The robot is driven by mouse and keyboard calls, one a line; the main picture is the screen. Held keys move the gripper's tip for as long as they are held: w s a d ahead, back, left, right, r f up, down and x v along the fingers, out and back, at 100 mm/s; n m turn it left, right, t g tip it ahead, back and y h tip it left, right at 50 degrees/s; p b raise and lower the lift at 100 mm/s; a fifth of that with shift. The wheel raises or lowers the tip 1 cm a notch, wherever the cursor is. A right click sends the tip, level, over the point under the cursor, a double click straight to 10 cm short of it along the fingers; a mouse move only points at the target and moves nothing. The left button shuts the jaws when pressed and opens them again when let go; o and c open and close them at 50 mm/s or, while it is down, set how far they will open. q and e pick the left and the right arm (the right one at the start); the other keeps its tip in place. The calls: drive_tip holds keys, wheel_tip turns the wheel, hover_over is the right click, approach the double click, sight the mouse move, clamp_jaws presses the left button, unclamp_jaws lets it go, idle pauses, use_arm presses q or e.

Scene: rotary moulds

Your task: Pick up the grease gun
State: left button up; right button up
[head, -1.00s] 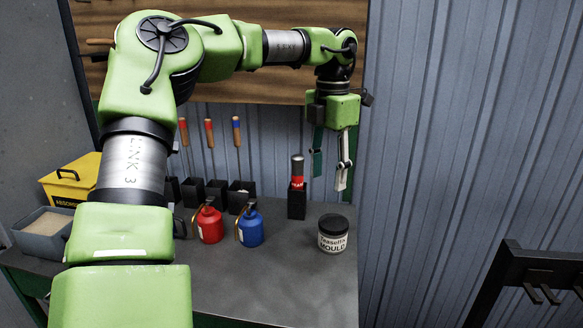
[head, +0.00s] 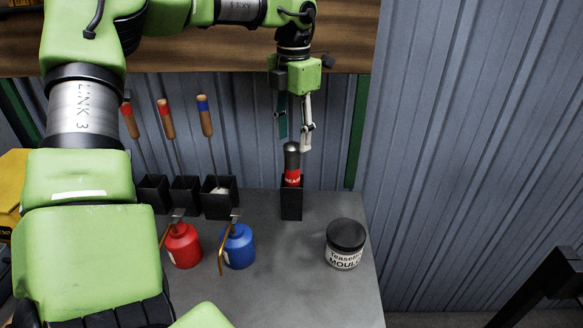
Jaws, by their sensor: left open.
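The grease gun (head: 292,167) is a dark grey cylinder with a rounded top and a red label, standing upright in a narrow black holder (head: 291,204) on the bench. Its lower part is hidden inside the holder. My left gripper (head: 294,140) points down over it, open, with one finger to each side of the top in the picture. The fingertips are about level with the grease gun's top, and I cannot tell whether they touch it. My right gripper is not in view.
A red oil can (head: 183,246) and a blue oil can (head: 239,247) stand at the left on the grey bench (head: 290,290). Black boxes (head: 185,195) with handled tools stand behind them. A dark-lidded jar (head: 345,245) stands at the right. A corrugated wall rises behind.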

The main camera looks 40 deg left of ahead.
sight(292, 165)
use_arm(q)
wheel_tip(292, 165, down, 3)
drive_tip(key=shift+r, duration=0.15)
drive_tip(key=shift+s+f+p, duration=0.1)
drive_tip(key=shift+f+p, duration=0.5)
drive_tip(key=shift+f, duration=0.3)
wheel_tip(292, 165, down, 4)
drive_tip(key=shift+s+r+p, duration=0.1)
drive_tip(key=shift+r+p, duration=0.1)
drive_tip(key=shift+p, duration=0.5)
drive_tip(key=shift+f, duration=0.3)
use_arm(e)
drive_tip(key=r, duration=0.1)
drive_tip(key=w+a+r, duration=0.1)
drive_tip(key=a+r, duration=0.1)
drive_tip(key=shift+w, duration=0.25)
use_arm(q)
drive_tip(key=c, duration=1.2)
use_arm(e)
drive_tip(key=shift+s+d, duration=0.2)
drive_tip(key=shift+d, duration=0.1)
